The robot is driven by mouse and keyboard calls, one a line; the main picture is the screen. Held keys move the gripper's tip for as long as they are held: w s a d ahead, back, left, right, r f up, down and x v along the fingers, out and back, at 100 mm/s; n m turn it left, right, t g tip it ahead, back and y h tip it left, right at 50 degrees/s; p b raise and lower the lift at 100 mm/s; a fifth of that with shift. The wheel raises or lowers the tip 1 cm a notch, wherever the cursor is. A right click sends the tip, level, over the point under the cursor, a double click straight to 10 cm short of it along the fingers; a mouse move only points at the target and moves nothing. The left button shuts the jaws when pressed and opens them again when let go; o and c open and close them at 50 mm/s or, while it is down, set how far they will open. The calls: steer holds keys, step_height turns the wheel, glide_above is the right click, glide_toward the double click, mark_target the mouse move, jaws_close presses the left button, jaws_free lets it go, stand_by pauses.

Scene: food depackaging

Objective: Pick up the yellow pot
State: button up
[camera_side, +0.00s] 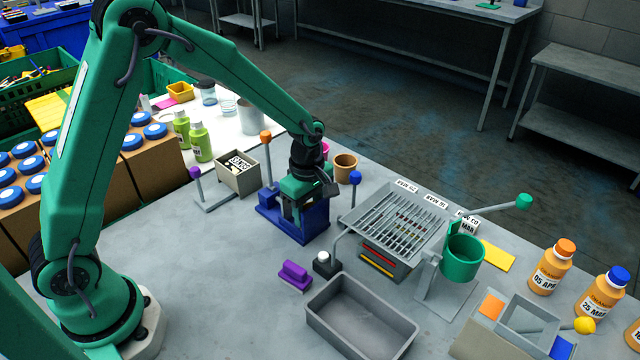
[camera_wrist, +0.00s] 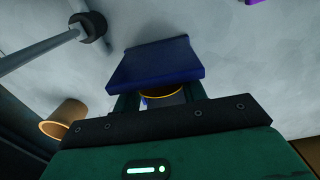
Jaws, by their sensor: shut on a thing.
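My gripper (camera_side: 304,208) points down at a blue fixture (camera_side: 292,225) on the grey table. In the wrist view, my gripper (camera_wrist: 160,98) has a finger on each side of a round thing with a yellow rim (camera_wrist: 168,94), which looks like the yellow pot. Only part of that rim shows; the rest is hidden by my gripper and the blue fixture (camera_wrist: 155,66). In the side view the pot is hidden behind the jaws. I cannot tell whether it is lifted clear of the fixture.
A brown pot (camera_side: 345,169) stands behind the fixture. An orange-knobbed lever (camera_side: 266,139) rises at its left, near a beige bin (camera_side: 237,173). A slatted grey tray (camera_side: 395,222) stands close at the right. The grey table (camera_side: 190,275) is clear at front left.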

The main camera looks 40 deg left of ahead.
steer(key=shift+r, duration=0.1)
step_height(320, 180, up, 18)
stand_by(0.8)
stand_by(0.5)
steer(key=s+d+f+m, duration=0.2)
steer(key=s+d+m, duration=0.3)
steer(key=d, duration=0.3)
steer(key=s+d+f+m, duration=0.2)
steer(key=s+d+m, duration=0.2)
steer(key=d, duration=0.4)
steer(key=s+d+f+m, duration=0.2)
steer(key=s+d+m, duration=0.2)
steer(key=s, duration=0.3)
steer(key=s+d+f+m, duration=0.1)
steer(key=s+d+m, duration=0.3)
steer(key=s, duration=0.3)
steer(key=shift+d+f+m, duration=0.2)
steer(key=shift+f+m, duration=0.15)
steer(key=shift+m, duration=0.15)
steer(key=shift+w, duration=0.1)
steer(key=w+a+f, duration=0.1)
steer(key=w+f, duration=0.1)
steer(key=w, duration=0.1)
steer(key=w+a+f, duration=0.1)
steer(key=w+f, duration=0.1)
steer(key=w, duration=0.2)
steer(key=w+a+f, duration=0.1)
steer(key=w+f, duration=0.2)
steer(key=w, duration=0.1)
steer(key=shift+a, duration=0.35)
